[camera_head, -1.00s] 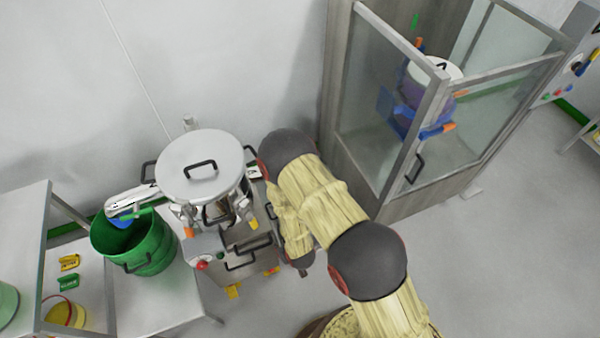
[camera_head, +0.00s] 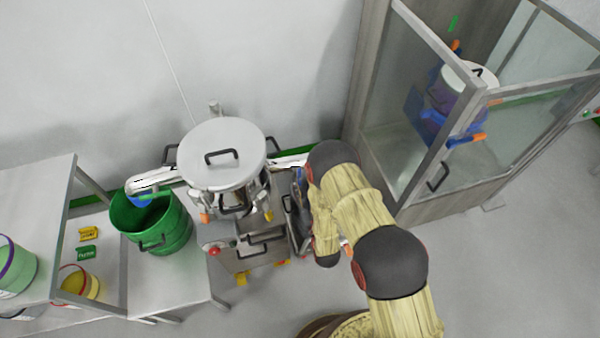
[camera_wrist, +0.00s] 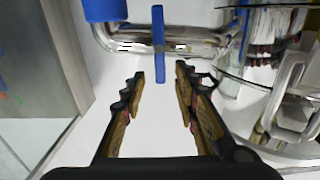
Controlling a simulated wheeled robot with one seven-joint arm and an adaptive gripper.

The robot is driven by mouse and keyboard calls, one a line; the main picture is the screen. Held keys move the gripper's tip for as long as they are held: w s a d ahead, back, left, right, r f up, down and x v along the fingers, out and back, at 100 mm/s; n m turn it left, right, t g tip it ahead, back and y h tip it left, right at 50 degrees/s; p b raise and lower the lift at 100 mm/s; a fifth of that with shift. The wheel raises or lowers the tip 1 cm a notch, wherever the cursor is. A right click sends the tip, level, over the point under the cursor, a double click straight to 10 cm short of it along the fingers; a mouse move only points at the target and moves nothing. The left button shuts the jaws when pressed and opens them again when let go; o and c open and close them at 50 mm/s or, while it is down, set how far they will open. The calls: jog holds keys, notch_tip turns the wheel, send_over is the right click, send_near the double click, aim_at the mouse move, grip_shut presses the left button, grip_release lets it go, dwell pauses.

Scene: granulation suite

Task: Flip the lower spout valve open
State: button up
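In the wrist view, a shiny metal spout pipe (camera_wrist: 185,42) bends across the top, with a blue end piece (camera_wrist: 106,10) at its left. A flat blue valve lever (camera_wrist: 158,45) crosses the pipe, its near end pointing down toward my gripper (camera_wrist: 160,82). My gripper is open and empty, with the lever's end just beyond and between its fingertips, apparently not touching. In the head view, the silver machine with a lidded round bowl (camera_head: 222,155) stands left of my arm. Its right-hand spout (camera_head: 290,162) shows partly; my arm hides much of the gripper there.
A green bucket (camera_head: 155,222) stands under the machine's left chute (camera_head: 155,182) on a metal table. A glass-sided booth (camera_head: 400,130) is close at the right of my arm. Open floor (camera_head: 520,270) lies at the lower right.

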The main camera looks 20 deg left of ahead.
aim_at(300, 174)
jog(key=shift+x, duration=2.75)
jog(key=shift+c, duration=1.4)
grip_shut()
